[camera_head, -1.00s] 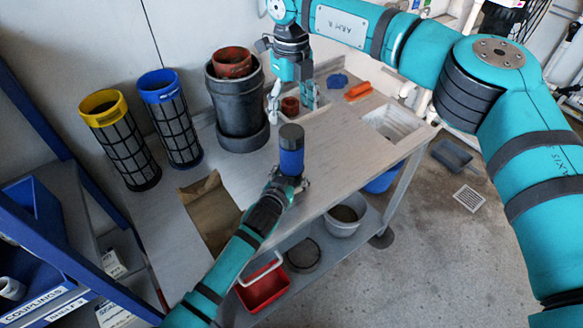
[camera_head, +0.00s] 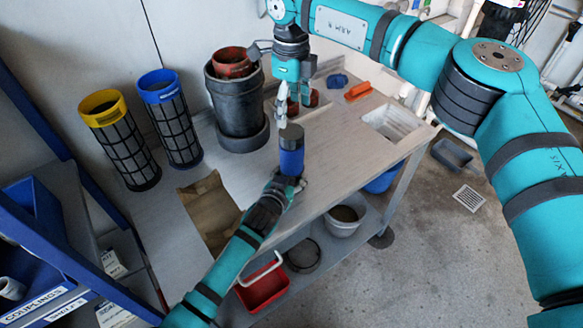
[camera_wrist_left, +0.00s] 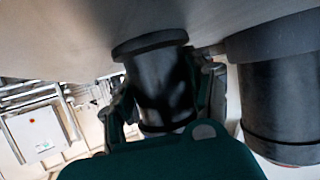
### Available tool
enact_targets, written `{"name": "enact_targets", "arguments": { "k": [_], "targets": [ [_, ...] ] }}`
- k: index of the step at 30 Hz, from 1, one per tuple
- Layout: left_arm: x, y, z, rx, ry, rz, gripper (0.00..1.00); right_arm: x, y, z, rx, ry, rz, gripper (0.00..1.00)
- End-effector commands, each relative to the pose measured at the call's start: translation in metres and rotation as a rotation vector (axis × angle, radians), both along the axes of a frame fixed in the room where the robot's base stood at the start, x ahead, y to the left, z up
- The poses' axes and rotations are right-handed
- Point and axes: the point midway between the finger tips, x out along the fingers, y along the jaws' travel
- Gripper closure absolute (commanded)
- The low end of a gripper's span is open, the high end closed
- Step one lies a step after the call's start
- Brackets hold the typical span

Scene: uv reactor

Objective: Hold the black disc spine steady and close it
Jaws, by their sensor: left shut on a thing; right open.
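My left gripper (camera_head: 288,186) is shut around the lower part of an upright cylinder (camera_head: 291,160) near the table's front edge. The cylinder has a blue body and a dark grey round top; it is likely the disc spine. In the left wrist view the cylinder (camera_wrist_left: 160,85) looks dark, with a wider flange, and sits between the two fingers. My right gripper (camera_head: 283,118) is open, pointing down just above and behind the grey top. Whether it touches the top I cannot tell. Separate black discs are not discernible.
Red cups (camera_head: 312,97) stand behind the right gripper. A large dark pot (camera_head: 238,105) holding a red ring stands left of it. Yellow-rimmed (camera_head: 123,145) and blue-rimmed (camera_head: 175,125) mesh cylinders stand further left. A brown sheet (camera_head: 211,207) lies at front; an orange block (camera_head: 358,91) lies at right.

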Motion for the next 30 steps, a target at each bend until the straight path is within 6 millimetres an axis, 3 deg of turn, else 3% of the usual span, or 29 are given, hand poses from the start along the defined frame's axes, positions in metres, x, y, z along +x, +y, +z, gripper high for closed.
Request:
{"name": "enact_targets", "arguments": {
  "k": [21, 30],
  "targets": [
    [-0.0003, 0.0001, -0.0007, 0.000, 0.002, 0.000, 1.00, -0.0005, 0.0006, -0.0006, 0.002, 0.000, 1.608, 0.25],
    [-0.0003, 0.0001, -0.0008, 0.000, 0.002, 0.000, 1.00, -0.0003, -0.0003, -0.0005, 0.001, 0.001, 2.123, 0.25]
  ]
}}
